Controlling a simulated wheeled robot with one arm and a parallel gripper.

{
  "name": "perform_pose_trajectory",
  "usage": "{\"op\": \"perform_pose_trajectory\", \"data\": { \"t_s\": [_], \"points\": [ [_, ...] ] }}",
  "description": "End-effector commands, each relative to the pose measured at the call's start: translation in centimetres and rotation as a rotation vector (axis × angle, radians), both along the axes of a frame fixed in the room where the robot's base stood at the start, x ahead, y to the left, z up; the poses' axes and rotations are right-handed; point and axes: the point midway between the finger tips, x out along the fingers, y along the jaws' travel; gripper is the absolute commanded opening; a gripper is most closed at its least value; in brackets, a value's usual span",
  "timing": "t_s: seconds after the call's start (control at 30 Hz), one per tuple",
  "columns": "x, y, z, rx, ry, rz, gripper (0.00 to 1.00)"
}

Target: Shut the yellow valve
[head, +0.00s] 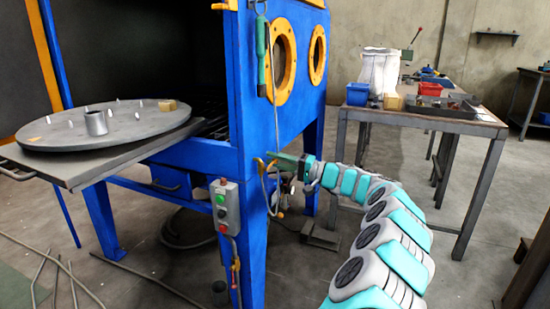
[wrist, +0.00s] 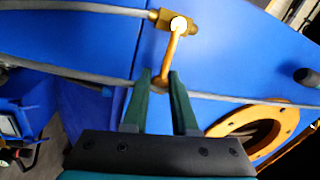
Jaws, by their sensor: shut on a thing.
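The yellow valve handle (wrist: 172,50) shows in the wrist view as a short bar, running down from a brass valve body (wrist: 160,18) on a grey pipe. My gripper (wrist: 160,75) has its two green fingers on either side of the handle's lower end and is shut on it. The handle's tip is partly hidden between the fingers. In the head view my gripper (head: 280,158) reaches the blue cabinet's front corner post, where the yellow valve (head: 260,164) shows small and partly covered by the fingers.
The blue blaster cabinet (head: 249,110) has yellow-ringed ports (head: 285,58), a hanging green-handled tool (head: 261,45) and a grey control box (head: 225,203). A round turntable (head: 65,134) sits out at left. A workbench (head: 420,122) stands at right. Hoses lie on the floor.

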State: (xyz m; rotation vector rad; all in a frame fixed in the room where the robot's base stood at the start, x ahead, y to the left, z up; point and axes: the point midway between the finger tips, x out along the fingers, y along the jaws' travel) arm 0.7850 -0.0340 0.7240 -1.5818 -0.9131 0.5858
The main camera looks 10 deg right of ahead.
Motion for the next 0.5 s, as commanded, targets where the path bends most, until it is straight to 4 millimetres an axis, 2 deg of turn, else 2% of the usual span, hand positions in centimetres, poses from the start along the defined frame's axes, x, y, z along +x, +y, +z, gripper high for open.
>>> {"op": "perform_pose_trajectory", "data": {
  "t_s": [0.5],
  "points": [
    [0.05,-0.04,-0.5,0.04,0.057,-0.002,0.0]
  ]
}}
